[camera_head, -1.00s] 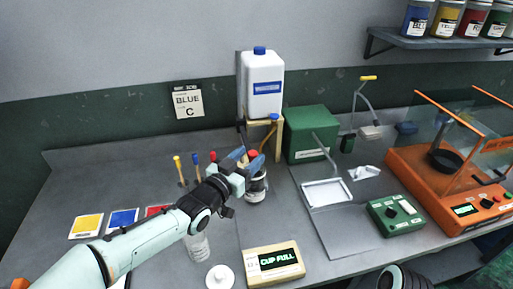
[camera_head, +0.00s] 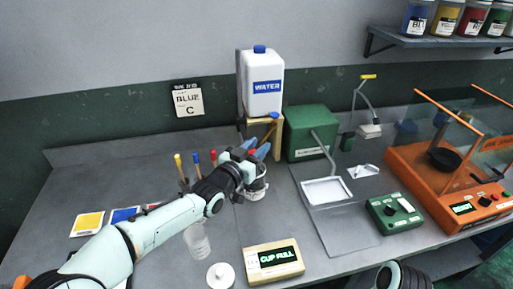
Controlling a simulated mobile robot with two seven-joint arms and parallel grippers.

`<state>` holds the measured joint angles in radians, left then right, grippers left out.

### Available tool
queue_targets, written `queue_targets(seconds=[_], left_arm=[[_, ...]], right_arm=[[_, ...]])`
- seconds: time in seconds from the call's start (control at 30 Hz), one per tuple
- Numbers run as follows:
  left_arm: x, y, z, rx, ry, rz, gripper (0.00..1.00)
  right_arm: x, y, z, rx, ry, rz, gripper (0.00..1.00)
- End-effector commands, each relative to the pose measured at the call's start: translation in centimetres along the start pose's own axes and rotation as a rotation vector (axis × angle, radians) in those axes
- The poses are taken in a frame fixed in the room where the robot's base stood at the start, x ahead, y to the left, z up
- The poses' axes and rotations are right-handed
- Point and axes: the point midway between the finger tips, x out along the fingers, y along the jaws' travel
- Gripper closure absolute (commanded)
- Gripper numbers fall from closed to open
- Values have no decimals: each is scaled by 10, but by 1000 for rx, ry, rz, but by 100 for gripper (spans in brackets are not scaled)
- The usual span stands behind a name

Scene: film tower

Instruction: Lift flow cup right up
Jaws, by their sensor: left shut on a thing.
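The flow cup (camera_head: 257,190) stands upright below the water container, seen as a pale and dark vessel partly hidden by my left gripper. My left gripper (camera_head: 258,158) is at the top of the cup, its blue fingers shut on it. The exact finger contact is hidden by the hand. My right gripper is out of view.
A white water container (camera_head: 262,85) sits on a wooden stand behind the cup. A "CUP FULL" display box (camera_head: 273,262), a clear beaker (camera_head: 197,240) and a white lid (camera_head: 220,276) lie in front. A green box (camera_head: 311,132) and a tray (camera_head: 327,192) stand to the right.

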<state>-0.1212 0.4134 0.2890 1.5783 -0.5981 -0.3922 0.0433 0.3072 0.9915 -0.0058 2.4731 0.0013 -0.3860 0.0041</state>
Motion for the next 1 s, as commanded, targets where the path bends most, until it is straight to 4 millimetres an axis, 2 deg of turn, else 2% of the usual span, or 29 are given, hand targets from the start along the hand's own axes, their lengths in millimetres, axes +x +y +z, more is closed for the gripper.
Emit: queue_targets(seconds=[0.17,0.27,0.5,0.7,0.83,1.0], left_arm=[[0,0,-21,2,4,-1,100],[0,0,-44,3,7,-1,100],[0,-1,-115,4,10,0,100],[0,-1,-166,5,12,-1,100],[0,-1,-190,5,13,0,100],[0,-1,-204,3,9,-1,100]], right_arm=[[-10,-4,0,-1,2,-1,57],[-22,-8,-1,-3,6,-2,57],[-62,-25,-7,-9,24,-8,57],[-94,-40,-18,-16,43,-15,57],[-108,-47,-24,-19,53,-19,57],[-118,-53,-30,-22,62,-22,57]])
